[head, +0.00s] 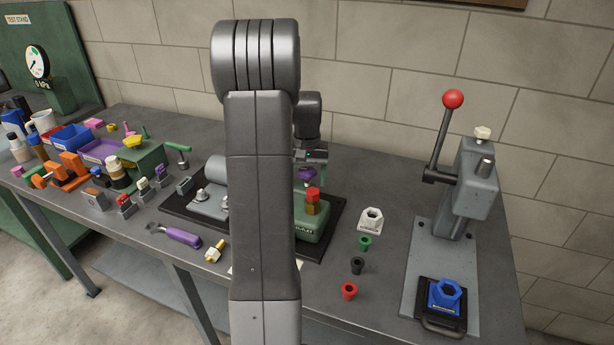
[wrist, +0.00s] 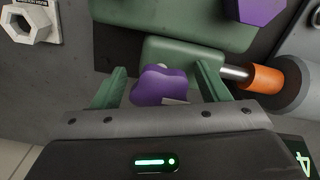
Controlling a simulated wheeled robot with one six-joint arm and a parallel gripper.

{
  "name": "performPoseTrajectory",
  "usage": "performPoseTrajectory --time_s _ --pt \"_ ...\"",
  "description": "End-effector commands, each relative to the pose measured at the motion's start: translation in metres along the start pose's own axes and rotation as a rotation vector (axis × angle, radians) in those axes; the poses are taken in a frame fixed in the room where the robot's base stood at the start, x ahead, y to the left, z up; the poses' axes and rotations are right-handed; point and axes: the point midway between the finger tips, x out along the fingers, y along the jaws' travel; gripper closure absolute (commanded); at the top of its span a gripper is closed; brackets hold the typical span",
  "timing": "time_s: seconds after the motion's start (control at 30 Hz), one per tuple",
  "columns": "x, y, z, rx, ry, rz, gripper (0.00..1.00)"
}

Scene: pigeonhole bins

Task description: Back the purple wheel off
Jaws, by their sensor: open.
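The purple wheel (wrist: 158,88) is a lobed knob in front of a green body (wrist: 180,50) in the wrist view. My gripper (wrist: 162,68) is open, with one green finger on each side of the wheel and a gap showing on both sides. A small light stub shows at the wheel's far edge. In the head view the purple wheel (head: 307,174) shows just below my gripper (head: 311,158), above the green fixture (head: 312,228). My arm hides part of the fixture there.
An orange-ended metal rod (wrist: 262,78) sticks out close to my right finger. Another purple part (wrist: 258,8) is at the top. A white hex piece (head: 370,219) and a press with a red-knobbed lever (head: 453,99) stand to the right. The left bench is crowded.

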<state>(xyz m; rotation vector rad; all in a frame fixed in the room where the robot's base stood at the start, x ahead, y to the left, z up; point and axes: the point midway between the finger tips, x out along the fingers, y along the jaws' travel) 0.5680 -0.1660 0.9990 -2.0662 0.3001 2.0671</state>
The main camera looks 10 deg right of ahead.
Motion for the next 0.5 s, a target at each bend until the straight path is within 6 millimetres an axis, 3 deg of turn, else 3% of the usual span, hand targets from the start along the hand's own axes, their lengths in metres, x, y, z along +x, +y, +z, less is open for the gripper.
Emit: performPoseTrajectory --time_s 0.1,0.3,0.5 --pt "-0.0002 0.0 -0.0001 0.0 0.0 0.0 0.36" --pt "-0.0004 0.0 -0.0001 0.0 0.0 0.0 0.75" --pt "-0.0009 0.0001 -0.0002 -0.041 0.0 0.0 0.76"
